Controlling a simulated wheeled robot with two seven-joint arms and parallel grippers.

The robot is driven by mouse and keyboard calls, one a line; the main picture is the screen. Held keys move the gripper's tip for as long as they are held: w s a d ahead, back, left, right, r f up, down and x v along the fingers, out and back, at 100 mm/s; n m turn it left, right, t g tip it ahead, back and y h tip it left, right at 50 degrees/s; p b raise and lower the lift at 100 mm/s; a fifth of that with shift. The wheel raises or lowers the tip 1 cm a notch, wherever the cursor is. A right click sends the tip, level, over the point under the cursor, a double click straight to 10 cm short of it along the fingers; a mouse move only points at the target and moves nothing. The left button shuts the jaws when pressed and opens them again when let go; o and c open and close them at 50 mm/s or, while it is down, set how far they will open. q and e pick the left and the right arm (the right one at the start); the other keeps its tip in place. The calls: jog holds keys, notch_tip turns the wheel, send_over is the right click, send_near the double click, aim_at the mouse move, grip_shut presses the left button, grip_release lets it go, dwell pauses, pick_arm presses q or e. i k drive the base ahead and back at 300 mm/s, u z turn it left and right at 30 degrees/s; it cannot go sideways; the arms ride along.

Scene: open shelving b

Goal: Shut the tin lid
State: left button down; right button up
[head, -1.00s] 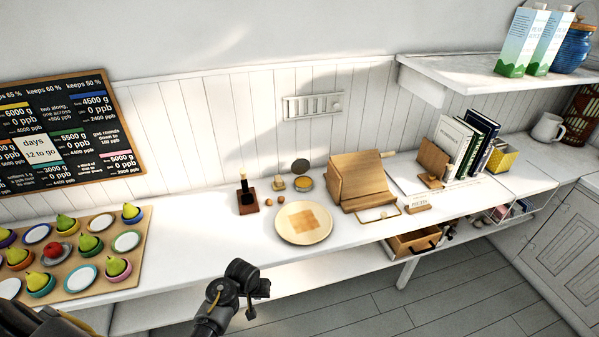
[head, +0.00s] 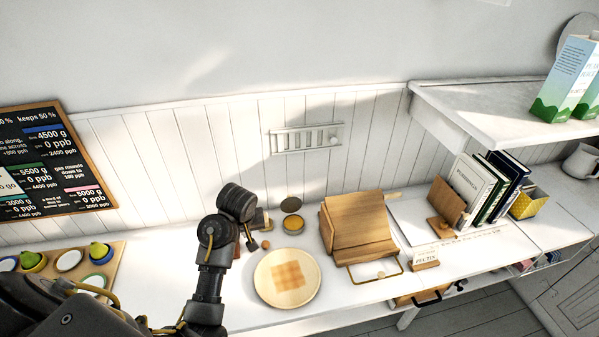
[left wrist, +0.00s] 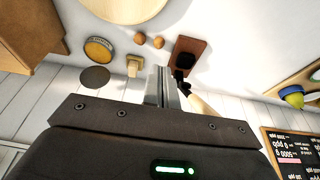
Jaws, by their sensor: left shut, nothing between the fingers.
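The tin is a small round container with a yellow-tan top (head: 293,226) on the white counter. Its dark round lid (head: 291,204) stands open behind it, against the tin's wall side. In the left wrist view the tin (left wrist: 98,50) is at upper left, with the lid (left wrist: 95,79) just below it. My left gripper (head: 252,242) is shut and empty, to the left of the tin and apart from it. Its fingers (left wrist: 166,86) also show in the left wrist view. My right gripper is not in view.
A round board (head: 262,286) lies in front of the tin. A wooden stand (head: 352,225) is to its right. A small wooden block (left wrist: 134,64) and two brown balls are close by. A dark wooden base (left wrist: 190,50) with a black item is near my fingers.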

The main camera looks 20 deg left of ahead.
aim_at(291, 204)
jog(key=i, duration=0.9)
